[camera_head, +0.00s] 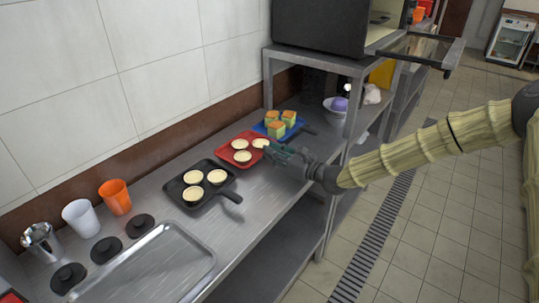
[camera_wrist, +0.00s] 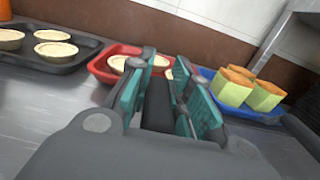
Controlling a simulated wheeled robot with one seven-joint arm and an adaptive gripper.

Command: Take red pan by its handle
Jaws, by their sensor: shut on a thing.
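The red pan (camera_head: 228,151) lies on the steel counter with several round pale pastries in it. It sits between a black pan and a blue pan. In the wrist view the red pan (camera_wrist: 97,66) is ahead of my gripper, partly hidden behind the fingers. Its dark handle (camera_wrist: 158,104) points toward me and lies between the two teal finger pads. My gripper (camera_head: 278,152) reaches in from the right, low over the counter. In the wrist view my gripper (camera_wrist: 160,105) is shut on the handle.
The black pan (camera_head: 176,190) with pastries stands to the left, its handle toward the counter's front edge. The blue pan (camera_head: 268,126) with green-and-orange cakes is close on the right. A shelf post (camera_head: 349,126) and an oven (camera_head: 325,25) stand beyond.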

